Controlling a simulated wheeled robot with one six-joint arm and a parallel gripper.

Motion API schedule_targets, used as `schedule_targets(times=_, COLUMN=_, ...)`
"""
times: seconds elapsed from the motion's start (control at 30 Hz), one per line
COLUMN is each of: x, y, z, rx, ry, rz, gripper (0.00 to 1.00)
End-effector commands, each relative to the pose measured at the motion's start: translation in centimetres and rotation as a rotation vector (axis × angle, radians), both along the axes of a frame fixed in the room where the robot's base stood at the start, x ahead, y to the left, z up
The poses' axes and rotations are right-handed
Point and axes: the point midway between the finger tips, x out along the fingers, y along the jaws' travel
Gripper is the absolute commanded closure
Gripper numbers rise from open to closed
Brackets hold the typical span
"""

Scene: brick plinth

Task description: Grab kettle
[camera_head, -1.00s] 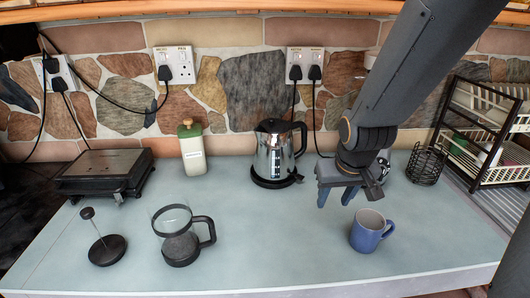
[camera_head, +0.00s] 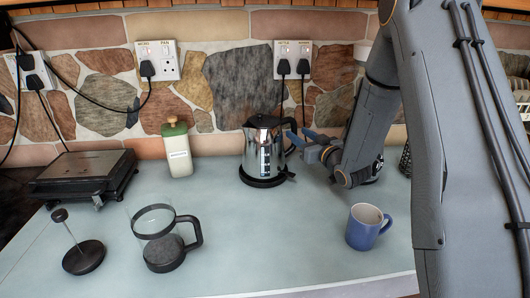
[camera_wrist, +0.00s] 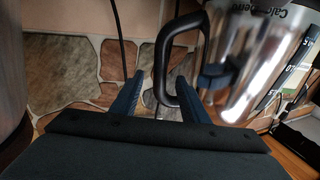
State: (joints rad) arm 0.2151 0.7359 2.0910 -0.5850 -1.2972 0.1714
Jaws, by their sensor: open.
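The shiny metal kettle (camera_head: 258,160) with a black lid, handle and base stands upright on the counter near the back wall. My gripper (camera_head: 306,140) is at its right side, by the handle, with the fingers pointing left. In the wrist view the kettle body (camera_wrist: 252,65) fills the upper right. Its black handle (camera_wrist: 163,58) shows between the two blue fingertips (camera_wrist: 160,86) of my open gripper. Whether either finger touches the handle cannot be told. My arm hides the counter to the right of the kettle.
A blue mug (camera_head: 364,228) stands at front right, below my arm. A glass jug (camera_head: 163,245), a plunger (camera_head: 83,257), a cream canister (camera_head: 177,150) and a black appliance (camera_head: 84,175) stand to the left. Cords hang from wall sockets (camera_head: 293,60) behind the kettle. The middle counter is clear.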

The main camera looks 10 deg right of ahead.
Motion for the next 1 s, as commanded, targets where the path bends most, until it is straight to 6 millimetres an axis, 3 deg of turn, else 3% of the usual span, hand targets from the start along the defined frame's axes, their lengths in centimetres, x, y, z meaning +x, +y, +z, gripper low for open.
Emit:
schedule_targets(times=0.7, x=7.0, y=2.6, z=-0.1, rx=0.003, ry=-0.008, rz=0.005, gripper=0.59)
schedule_targets(times=1.0, x=7.3, y=2.7, z=-0.2, rx=0.004, ry=-0.007, rz=0.004, gripper=0.62)
